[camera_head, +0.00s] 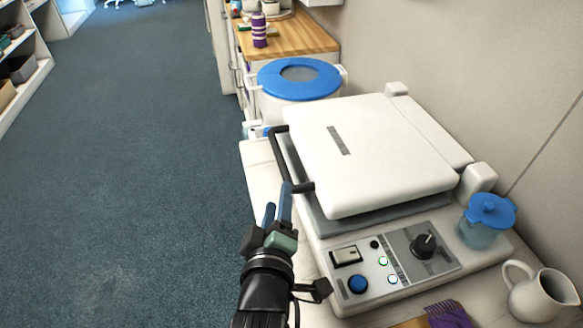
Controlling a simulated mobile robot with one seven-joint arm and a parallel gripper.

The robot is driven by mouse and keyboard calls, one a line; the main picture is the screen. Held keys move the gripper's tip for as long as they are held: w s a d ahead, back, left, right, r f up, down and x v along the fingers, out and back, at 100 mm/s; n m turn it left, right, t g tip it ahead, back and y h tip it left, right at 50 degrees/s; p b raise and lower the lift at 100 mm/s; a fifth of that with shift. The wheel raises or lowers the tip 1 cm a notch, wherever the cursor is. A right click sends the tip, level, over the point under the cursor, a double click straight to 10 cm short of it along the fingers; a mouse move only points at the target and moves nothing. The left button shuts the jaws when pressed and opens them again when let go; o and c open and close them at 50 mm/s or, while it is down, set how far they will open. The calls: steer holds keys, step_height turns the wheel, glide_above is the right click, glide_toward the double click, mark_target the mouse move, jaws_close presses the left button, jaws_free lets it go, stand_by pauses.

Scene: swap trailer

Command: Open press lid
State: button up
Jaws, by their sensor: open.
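The press stands on the right side of the head view, with a white lid (370,150) lying down over its grey lower plate (383,216). A dark bar handle (278,160) runs along the lid's left edge on two black mounts. My gripper (279,203) points up the picture, its blue fingers near the front end of the handle. The fingers are open. I cannot tell whether they touch the handle or sit around it. The press's control panel (390,262) has a knob, a blue button, a switch and lit lamps.
A white pot with a blue lid (298,76) stands behind the press. A blue-lidded jar (484,222) and a white pitcher (541,294) stand at its right front. The wall is close on the right; the floor at left is clear.

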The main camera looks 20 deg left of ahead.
mark_target(282, 173)
steer(key=x, duration=1.2)
steer(key=shift+w+r, duration=0.1)
steer(key=shift+r, duration=0.1)
steer(key=shift+c, duration=0.3)
jaws_close()
steer(key=shift+d, duration=0.1)
stand_by(0.5)
